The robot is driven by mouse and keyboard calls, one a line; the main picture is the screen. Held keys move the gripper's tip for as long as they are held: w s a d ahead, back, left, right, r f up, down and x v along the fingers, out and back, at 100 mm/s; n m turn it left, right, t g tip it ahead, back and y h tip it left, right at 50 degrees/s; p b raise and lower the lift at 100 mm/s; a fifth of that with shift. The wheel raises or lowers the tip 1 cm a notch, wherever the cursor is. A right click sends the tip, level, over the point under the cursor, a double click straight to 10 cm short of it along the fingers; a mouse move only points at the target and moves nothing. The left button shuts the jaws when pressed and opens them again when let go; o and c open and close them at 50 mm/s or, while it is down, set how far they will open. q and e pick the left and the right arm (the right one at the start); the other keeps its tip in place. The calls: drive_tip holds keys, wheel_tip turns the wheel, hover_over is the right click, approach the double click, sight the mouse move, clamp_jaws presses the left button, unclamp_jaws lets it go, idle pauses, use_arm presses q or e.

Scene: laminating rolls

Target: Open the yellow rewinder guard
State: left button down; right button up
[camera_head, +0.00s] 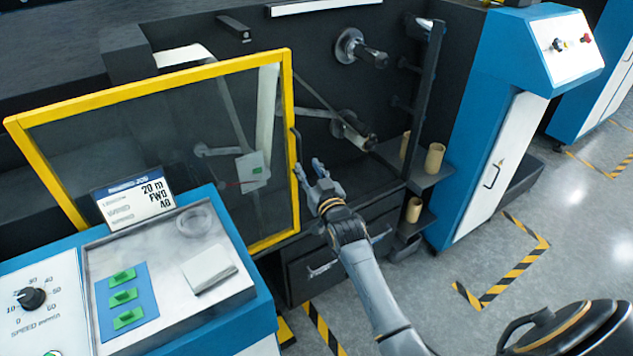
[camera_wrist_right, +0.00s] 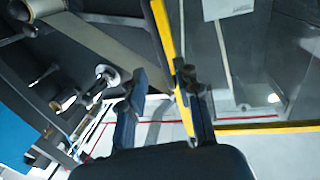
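The yellow rewinder guard (camera_head: 287,110) is a yellow frame around a clear panel, in the left half of the head view. Rollers and a spindle show uncovered to the right of its right edge. A dark upright handle (camera_head: 297,152) sits on that edge. My right gripper (camera_head: 311,170) is open beside the lower handle, its fingers pointing up at it. In the right wrist view the yellow frame edge (camera_wrist_right: 160,25) runs down between the spread fingers of the gripper (camera_wrist_right: 162,80). Contact with the handle cannot be told. My left gripper is not in view.
A blue cabinet (camera_head: 470,190) stands at right. Cardboard cores (camera_head: 434,158) sit on shelves between. Floor at lower right is mostly clear.

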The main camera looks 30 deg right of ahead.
drive_tip(key=s, duration=0.5)
drive_tip(key=shift+s+a, duration=0.1)
drive_tip(key=shift+a, duration=0.2)
drive_tip(key=s+a+f+n+g+y, duration=0.1)
drive_tip(key=s+a+f+g, duration=0.3)
drive_tip(key=f, duration=0.8)
drive_tip(key=s+f+g, duration=0.1)
drive_tip(key=s+f, duration=0.5)
drive_tip(key=f, duration=0.6)
drive_tip(key=s+a+f+n+g+y, duration=0.1)
drive_tip(key=s+a+f+g, duration=0.3)
drive_tip(key=f, duration=0.8)
drive_tip(key=s+f+g, duration=0.2)
drive_tip(key=s+f, duration=0.4)
drive_tip(key=s, duration=0.7)
drive_tip(key=s+d+f+n+g, duration=0.1)
drive_tip(key=s+f+g, duration=0.2)
drive_tip(key=s+f, duration=0.4)
drive_tip(key=s+f+g, duration=0.2)
drive_tip(key=s+f, duration=0.4)
drive_tip(key=s, duration=1.3)
drive_tip(key=shift+s+d+f+n+g, duration=0.15)
drive_tip(key=shift+f+n+g, duration=0.2)
drive_tip(key=shift+n+g, duration=0.05)
